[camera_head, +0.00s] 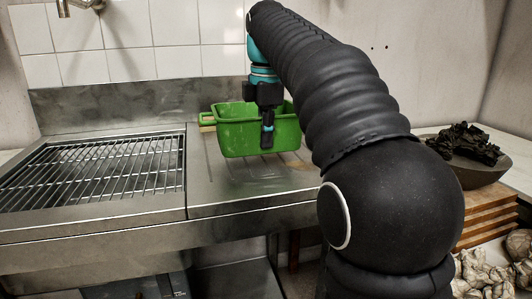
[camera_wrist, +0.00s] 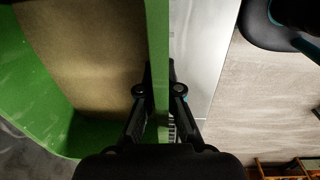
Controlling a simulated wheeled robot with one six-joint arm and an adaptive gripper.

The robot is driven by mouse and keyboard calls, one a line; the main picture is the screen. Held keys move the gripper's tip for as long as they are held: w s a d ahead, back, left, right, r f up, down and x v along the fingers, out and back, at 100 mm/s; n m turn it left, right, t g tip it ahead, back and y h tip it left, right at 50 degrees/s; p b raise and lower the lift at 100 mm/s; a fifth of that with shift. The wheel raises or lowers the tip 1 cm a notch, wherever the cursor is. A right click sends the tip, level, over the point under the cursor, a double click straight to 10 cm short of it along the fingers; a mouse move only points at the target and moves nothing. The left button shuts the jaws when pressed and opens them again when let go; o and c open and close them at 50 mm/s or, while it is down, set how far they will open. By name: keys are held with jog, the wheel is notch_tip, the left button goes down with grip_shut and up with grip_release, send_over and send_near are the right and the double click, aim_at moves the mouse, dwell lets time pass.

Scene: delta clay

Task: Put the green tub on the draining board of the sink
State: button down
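The green tub (camera_head: 235,135) is upright over the sink's ribbed steel draining board (camera_head: 230,180), to the right of the grated basin. I cannot tell whether its base touches the board or hangs just above it. My gripper (camera_head: 267,138) points down at the tub's near right side. In the wrist view, the tub's green wall (camera_wrist: 158,60) runs between the two fingers of my gripper (camera_wrist: 160,95), which are closed against it. The tub's inside shows a brownish surface at left. My arm hides part of the board's right side.
A metal grate (camera_head: 100,165) covers the basin at left. A pale yellowish object (camera_head: 207,120) shows at the tub's left edge. A dark bowl of black lumps (camera_head: 465,160) stands at right. A tiled wall (camera_head: 150,40) rises behind. The board's front part is clear.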

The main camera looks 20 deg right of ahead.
jog(key=shift+f+b, duration=0.55)
jog(key=shift+f, duration=1.3)
jog(key=shift+f, duration=0.15)
jog(key=c, duration=1.3)
grip_release()
jog(key=shift+s, duration=0.1)
jog(key=r+p, duration=0.1)
jog(key=r, duration=0.3)
jog(key=r+p, duration=0.1)
jog(key=r, duration=0.7)
jog(key=shift+s+r+p, duration=0.1)
jog(key=shift+s+p, duration=0.25)
jog(key=shift+p, duration=0.05)
jog(key=shift+s, duration=0.1)
